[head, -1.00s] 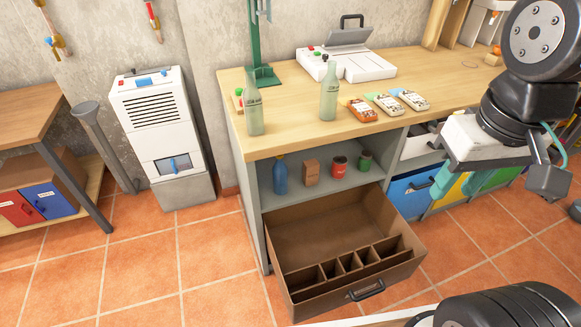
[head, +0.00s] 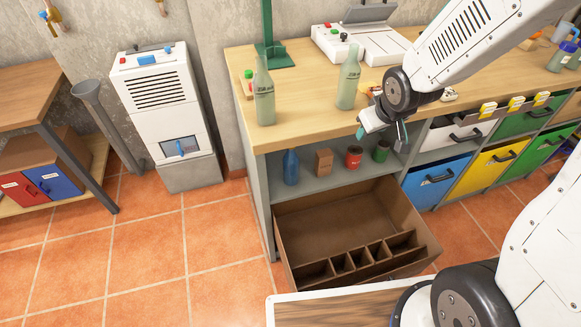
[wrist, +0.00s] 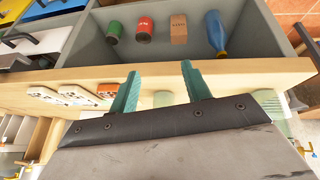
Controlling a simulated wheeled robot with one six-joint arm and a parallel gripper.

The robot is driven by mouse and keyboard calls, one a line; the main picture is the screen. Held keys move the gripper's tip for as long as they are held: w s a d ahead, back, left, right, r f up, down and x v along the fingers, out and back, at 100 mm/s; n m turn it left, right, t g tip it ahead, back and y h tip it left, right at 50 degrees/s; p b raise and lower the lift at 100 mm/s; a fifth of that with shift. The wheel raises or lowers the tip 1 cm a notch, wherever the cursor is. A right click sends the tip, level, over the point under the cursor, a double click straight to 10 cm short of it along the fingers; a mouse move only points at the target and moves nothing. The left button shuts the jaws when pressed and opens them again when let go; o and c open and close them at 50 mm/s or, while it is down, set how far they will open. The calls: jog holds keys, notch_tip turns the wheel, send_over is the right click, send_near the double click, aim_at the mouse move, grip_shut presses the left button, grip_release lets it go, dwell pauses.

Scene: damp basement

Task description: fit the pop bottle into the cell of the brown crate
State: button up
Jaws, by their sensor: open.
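Two pale green glass bottles stand upright on the wooden counter, a left bottle (head: 264,92) and a right bottle (head: 348,80). I cannot tell which is the pop bottle. The brown crate (head: 335,218), drawer-like, sits low in front of the counter, with a row of small empty-looking cells along its near side. My gripper (head: 381,127) is open and empty at the counter's front edge, right of and nearer than the right bottle. In the wrist view, its teal fingers (wrist: 157,72) are spread, with part of a green bottle (wrist: 163,98) showing beyond the gap, apart from them.
A shelf under the counter holds a blue bottle (head: 291,167), a small brown box (head: 324,162), a red can (head: 354,157) and a green can (head: 381,151). A white machine (head: 362,43) stands at the back. Coloured bins (head: 438,180) fill the right. Floor left of the crate is clear.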

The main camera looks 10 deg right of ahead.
jog(key=w+a+f+n+t+y, duration=0.1)
jog(key=w+a+f, duration=0.15)
jog(key=f, duration=0.45)
jog(key=w+a+f+n+t+y, duration=0.1)
jog(key=w+a+f+y, duration=0.15)
jog(key=f, duration=0.45)
jog(key=n+t+y, duration=0.1)
jog(key=t+y, duration=0.2)
send_near(293, 150)
jog(key=w+f, duration=0.1)
jog(key=w+a+f, duration=0.1)
jog(key=f, duration=0.1)
jog(key=w+a+f, duration=0.1)
jog(key=w, duration=0.1)
jog(key=shift+a+f, duration=0.1)
jog(key=shift+f, duration=0.25)
jog(key=w+a, duration=0.1)
jog(key=w, duration=0.1)
jog(key=w+a, duration=0.1)
jog(key=w, duration=0.1)
jog(key=shift+a+f, duration=0.2)
jog(key=shift+a, duration=0.15)
jog(key=shift+w+a+f, duration=0.1)
jog(key=shift+w, duration=0.2)
grip_shut()
